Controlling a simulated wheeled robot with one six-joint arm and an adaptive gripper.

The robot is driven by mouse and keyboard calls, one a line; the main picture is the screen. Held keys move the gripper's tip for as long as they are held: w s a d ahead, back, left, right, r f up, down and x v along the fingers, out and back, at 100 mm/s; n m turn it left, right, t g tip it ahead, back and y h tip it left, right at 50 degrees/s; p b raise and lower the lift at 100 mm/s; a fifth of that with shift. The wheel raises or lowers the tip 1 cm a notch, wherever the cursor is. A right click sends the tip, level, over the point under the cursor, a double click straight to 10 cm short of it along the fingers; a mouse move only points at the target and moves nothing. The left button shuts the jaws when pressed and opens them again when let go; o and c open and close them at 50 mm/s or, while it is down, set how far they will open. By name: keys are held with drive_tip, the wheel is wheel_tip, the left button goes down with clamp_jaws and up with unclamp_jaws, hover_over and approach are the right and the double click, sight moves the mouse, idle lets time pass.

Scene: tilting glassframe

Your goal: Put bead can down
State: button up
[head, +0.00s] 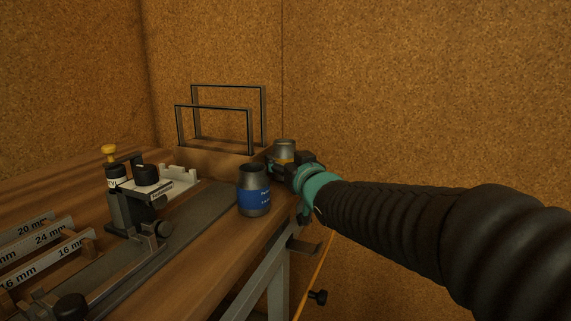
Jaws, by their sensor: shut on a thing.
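My gripper (283,163) is at the right edge of the workbench. A second grey metal can (254,190) with a blue label stands upright on the bench, in front and to the left of my gripper. The lettering on both cans is too small to read, so I cannot tell which is the bead can.
A black wire rack (220,118) on a wooden base stands behind the cans. A clamp-like device (143,190) stands at the left, with slotted holders labelled 16 mm, 24 mm and 20 mm (45,240). Bare bench wood (215,250) lies in front. Cork walls (420,90) close the back.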

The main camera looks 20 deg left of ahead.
drive_tip(key=shift+f, duration=0.3)
drive_tip(key=o, duration=1.3)
drive_tip(key=shift+r, duration=0.2)
drive_tip(key=shift+s+d, duration=0.15)
drive_tip(key=v, duration=1.1)
drive_tip(key=shift+s+d, duration=0.2)
drive_tip(key=shift+s, duration=0.05)
